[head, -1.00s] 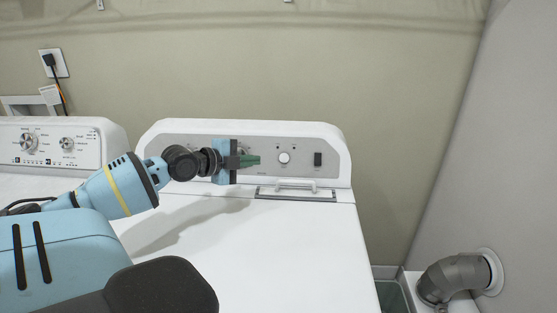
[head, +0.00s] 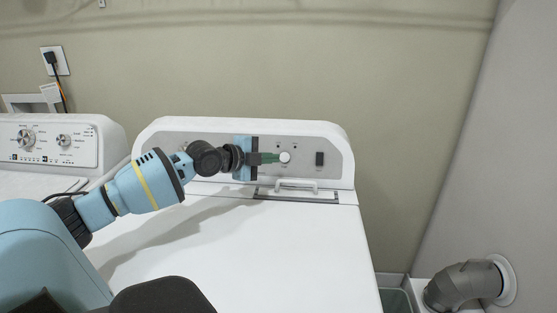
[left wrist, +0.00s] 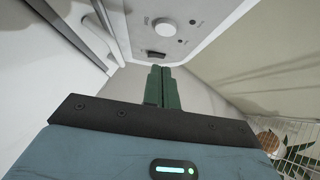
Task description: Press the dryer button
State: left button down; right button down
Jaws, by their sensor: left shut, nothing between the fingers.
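The white dryer (head: 290,225) stands in the middle of the head view, with a grey control panel (head: 300,167) along its back. On the panel are a round white knob (head: 284,157) and, to its right, a small black switch (head: 319,159). My left gripper (head: 274,158) is shut and empty, its green fingertips at the left edge of the knob in the head view; I cannot tell if they touch. In the left wrist view the fingertips (left wrist: 160,72) point toward the black switch (left wrist: 155,53), with the knob (left wrist: 165,28) beyond it. My right gripper is not in view.
A white handle (head: 297,187) on the dryer's top sits just below the panel. A second white machine (head: 60,140) with knobs stands at the left. A grey vent pipe (head: 465,285) is at the lower right. The dryer's top is otherwise clear.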

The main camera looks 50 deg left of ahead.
aim_at(288, 158)
pick_arm(q)
jog(key=shift+w+a+f, duration=0.35)
jog(key=shift+w+f, duration=0.05)
jog(key=shift+w, duration=0.4)
jog(key=shift+w+a+f, duration=0.3)
jog(key=shift+w+f, duration=0.1)
jog(key=shift+w, duration=0.45)
jog(key=shift+w+a+f, duration=0.35)
jog(key=shift+w+f, duration=0.05)
jog(key=shift+w, duration=0.4)
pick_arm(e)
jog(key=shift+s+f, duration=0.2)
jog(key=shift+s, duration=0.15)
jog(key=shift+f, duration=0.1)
